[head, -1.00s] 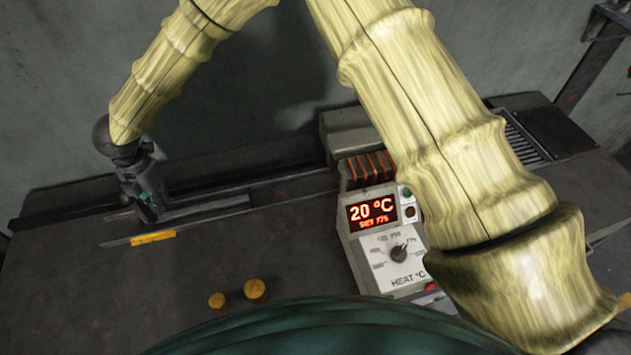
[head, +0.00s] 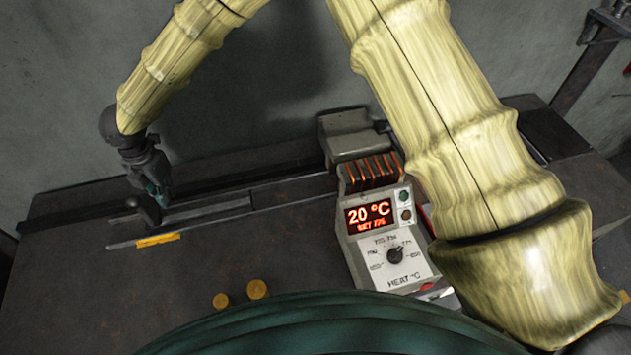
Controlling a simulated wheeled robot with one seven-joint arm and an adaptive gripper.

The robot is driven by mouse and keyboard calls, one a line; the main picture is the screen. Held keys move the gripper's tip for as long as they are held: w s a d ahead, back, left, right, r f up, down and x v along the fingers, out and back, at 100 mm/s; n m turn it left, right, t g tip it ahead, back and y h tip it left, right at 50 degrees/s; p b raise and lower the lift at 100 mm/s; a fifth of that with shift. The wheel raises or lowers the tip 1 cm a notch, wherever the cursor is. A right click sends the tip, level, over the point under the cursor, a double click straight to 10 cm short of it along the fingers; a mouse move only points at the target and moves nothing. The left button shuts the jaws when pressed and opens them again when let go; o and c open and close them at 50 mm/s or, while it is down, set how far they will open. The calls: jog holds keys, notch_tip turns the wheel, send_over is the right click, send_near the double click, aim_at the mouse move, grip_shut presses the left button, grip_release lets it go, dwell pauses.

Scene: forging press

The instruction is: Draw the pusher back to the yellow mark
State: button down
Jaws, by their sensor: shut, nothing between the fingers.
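The pusher's dark upright handle (head: 148,211) stands at the left part of the slide on the bench, just behind the yellow mark (head: 158,240) and slightly to its left. The pusher's bar (head: 208,209) lies along the slide to the right of the handle. My gripper (head: 161,200) is shut and empty, pointing down close to the right side of the handle. I cannot tell whether it touches the handle.
Two brass-coloured round billets (head: 257,289) sit at the front of the bench (head: 70,290). The bench's front left is clear.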

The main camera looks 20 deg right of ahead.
notch_tip(320, 180, up, 9)
jog(key=p, duration=0.4)
jog(key=shift+f, duration=0.2)
dwell(0.5)
